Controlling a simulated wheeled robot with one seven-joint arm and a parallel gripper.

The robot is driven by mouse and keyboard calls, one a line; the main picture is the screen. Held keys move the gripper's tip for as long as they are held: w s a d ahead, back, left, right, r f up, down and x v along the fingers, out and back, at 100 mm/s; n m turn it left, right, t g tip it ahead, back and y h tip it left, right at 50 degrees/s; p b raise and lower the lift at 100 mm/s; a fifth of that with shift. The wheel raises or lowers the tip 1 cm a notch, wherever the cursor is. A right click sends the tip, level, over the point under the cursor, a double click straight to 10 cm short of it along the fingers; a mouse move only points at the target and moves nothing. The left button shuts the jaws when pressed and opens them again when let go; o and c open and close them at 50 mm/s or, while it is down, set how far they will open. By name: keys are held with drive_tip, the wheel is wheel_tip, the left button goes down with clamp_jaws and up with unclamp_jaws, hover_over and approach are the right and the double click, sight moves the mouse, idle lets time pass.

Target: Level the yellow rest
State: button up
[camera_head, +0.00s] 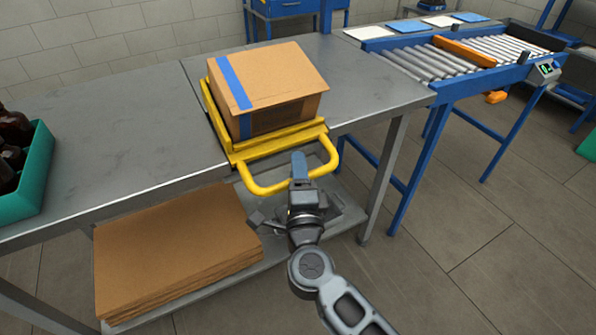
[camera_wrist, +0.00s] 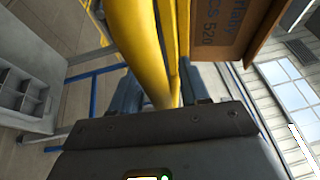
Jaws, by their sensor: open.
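The yellow rest (camera_head: 240,150) is on the grey metal table near its front edge, under a cardboard box (camera_head: 275,75) with a blue tape stripe. It appears tilted, but I cannot tell its exact angle. Its looped yellow handle (camera_head: 262,189) sticks out past the table edge. My gripper (camera_head: 299,165) is at the front bar of this handle, open. In the wrist view the handle (camera_wrist: 145,45) passes between the two blue fingers, with no clear grip on it. The box (camera_wrist: 232,35) shows printed lettering there. Part of the handle is hidden behind my gripper.
A teal crate (camera_head: 40,175) of amber bottles stands at the left. Flattened cardboard (camera_head: 175,250) lies on the shelf below. A blue-framed roller conveyor (camera_head: 470,55) adjoins at the right. The tabletop left of the rest is clear.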

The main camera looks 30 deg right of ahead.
clamp_jaws()
idle(0.4)
drive_tip(key=shift+r, duration=0.1)
drive_tip(key=p, duration=0.3)
drive_tip(key=r+p, duration=0.1)
drive_tip(key=p, duration=0.2)
drive_tip(key=r+g+p, duration=0.1)
drive_tip(key=p, duration=0.3)
drive_tip(key=shift+s+r+y, duration=0.2)
drive_tip(key=shift+s+y, duration=0.05)
drive_tip(key=shift+y, duration=0.15)
drive_tip(key=shift+f, duration=0.2)
